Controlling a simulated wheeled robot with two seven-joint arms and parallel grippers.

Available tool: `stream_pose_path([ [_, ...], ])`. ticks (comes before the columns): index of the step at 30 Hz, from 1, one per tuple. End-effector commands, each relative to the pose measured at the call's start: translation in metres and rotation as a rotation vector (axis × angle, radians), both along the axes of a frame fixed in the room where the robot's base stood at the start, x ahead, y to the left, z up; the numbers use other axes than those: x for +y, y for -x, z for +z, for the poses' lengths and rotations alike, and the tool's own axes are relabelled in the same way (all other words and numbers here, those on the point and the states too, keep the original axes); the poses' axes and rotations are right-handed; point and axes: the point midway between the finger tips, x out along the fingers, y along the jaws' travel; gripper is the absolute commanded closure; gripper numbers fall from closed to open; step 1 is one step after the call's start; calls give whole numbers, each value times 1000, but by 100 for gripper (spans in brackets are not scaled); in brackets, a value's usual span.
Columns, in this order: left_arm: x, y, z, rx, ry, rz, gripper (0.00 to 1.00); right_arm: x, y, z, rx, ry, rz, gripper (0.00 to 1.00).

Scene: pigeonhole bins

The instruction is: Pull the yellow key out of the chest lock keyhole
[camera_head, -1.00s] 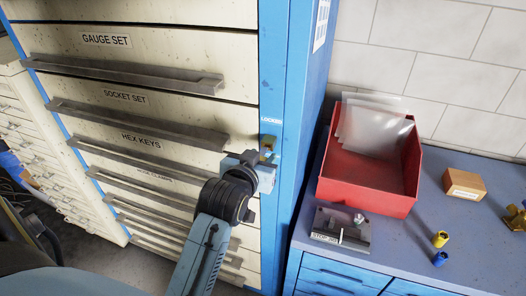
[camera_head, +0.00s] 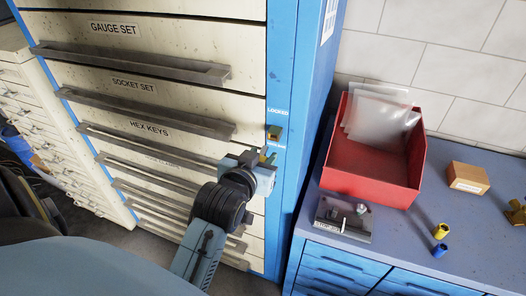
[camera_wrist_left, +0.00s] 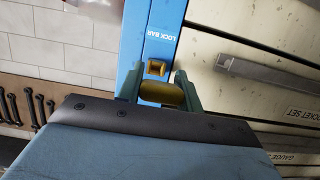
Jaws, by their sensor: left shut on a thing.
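My left gripper (camera_head: 267,160) is shut on the yellow key, in front of the blue post of the drawer chest. In the left wrist view the key's rounded yellow head (camera_wrist_left: 160,93) lies between the two green-grey fingers (camera_wrist_left: 160,90). The brass lock (camera_head: 274,132) sits on the blue post, just above the gripper. The lock (camera_wrist_left: 157,68) also shows in the wrist view with a dark spot on its face, under a LOCK BAR label. The key appears apart from the lock, though its shaft is hidden. My right gripper is not in view.
The cream drawer chest (camera_head: 180,60) has several long metal handles. To the right, a blue bench (camera_head: 400,235) holds a red bin (camera_head: 365,180) with clear bags, a grey metal block (camera_head: 343,220), a small cardboard box (camera_head: 467,178) and small yellow and blue cylinders.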

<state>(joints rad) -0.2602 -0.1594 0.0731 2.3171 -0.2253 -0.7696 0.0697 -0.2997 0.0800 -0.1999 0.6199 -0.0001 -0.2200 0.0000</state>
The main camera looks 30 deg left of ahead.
Motion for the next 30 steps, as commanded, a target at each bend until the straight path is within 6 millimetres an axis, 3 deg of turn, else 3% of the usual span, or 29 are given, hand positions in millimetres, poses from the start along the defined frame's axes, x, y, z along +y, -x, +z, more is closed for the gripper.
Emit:
stream_pose_path([
  [15, -10, 42, 23, 1, 0, 0, 89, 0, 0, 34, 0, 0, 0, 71],
  [30, -11, 44, 23, 0, 0, 0, 89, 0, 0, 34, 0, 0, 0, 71],
])
